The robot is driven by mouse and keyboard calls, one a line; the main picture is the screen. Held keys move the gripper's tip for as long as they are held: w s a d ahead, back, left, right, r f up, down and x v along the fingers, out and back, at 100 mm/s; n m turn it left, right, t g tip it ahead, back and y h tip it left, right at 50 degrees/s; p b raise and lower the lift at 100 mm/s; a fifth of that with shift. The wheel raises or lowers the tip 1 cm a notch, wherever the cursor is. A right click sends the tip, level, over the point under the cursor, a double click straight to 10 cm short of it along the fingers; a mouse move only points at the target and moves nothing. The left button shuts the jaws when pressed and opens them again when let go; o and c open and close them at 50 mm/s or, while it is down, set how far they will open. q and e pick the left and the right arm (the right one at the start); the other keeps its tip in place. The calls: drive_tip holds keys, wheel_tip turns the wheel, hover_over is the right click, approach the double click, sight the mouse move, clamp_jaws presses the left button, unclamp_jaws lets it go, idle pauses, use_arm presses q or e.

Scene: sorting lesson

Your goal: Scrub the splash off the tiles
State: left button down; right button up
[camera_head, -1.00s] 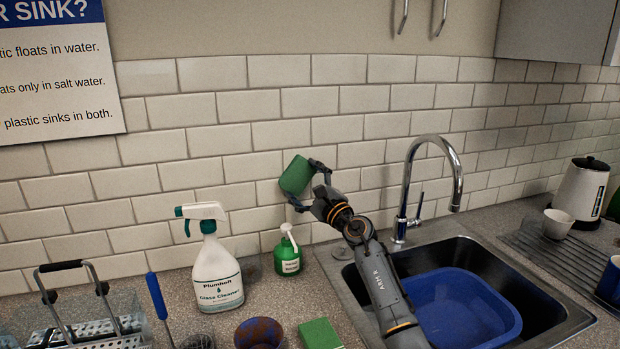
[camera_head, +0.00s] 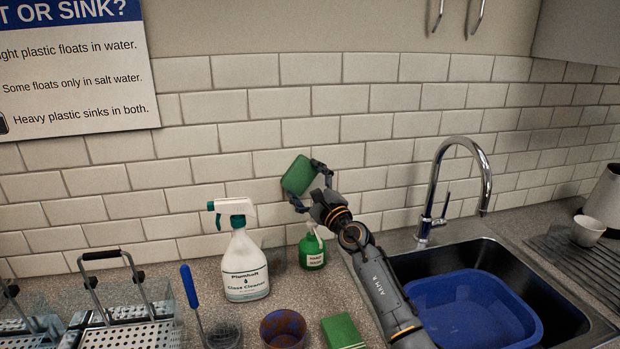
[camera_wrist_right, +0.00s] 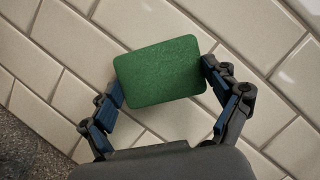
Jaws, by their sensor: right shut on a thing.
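My right gripper (camera_head: 307,187) is shut on a green scrubbing pad (camera_head: 298,175) and holds it up at the wall, above the small green bottle. In the right wrist view the pad (camera_wrist_right: 160,72) sits tilted between the two fingers, its flat green face showing. The white tiles (camera_head: 240,135) lie behind it; I cannot tell whether the pad touches them. No splash shows clearly on the visible tiles; any part behind the pad is hidden. My left gripper is not in view.
On the counter stand a glass cleaner spray bottle (camera_head: 245,268), a small green bottle (camera_head: 312,250), a brown-blue bowl (camera_head: 283,328) and another green pad (camera_head: 342,330). Metal baskets (camera_head: 128,335) are at left. The sink with a blue basin (camera_head: 470,300) and tap (camera_head: 432,190) is at right.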

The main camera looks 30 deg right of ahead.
drive_tip(key=shift+d, duration=0.1)
drive_tip(key=shift+s+p, duration=0.2)
drive_tip(key=shift+p, duration=0.1)
drive_tip(key=s+p, duration=0.1)
drive_tip(key=s+a+p, duration=0.1)
drive_tip(key=s+p, duration=0.1)
drive_tip(key=shift+s+r, duration=0.15)
drive_tip(key=shift+s+a+p, duration=0.15)
drive_tip(key=shift+s+p, duration=0.3)
drive_tip(key=shift+s, duration=0.3)
drive_tip(key=shift+s+a, duration=0.1)
drive_tip(key=shift+s, duration=0.25)
drive_tip(key=s+p, duration=0.2)
drive_tip(key=s, duration=0.1)
drive_tip(key=shift+a, duration=0.35)
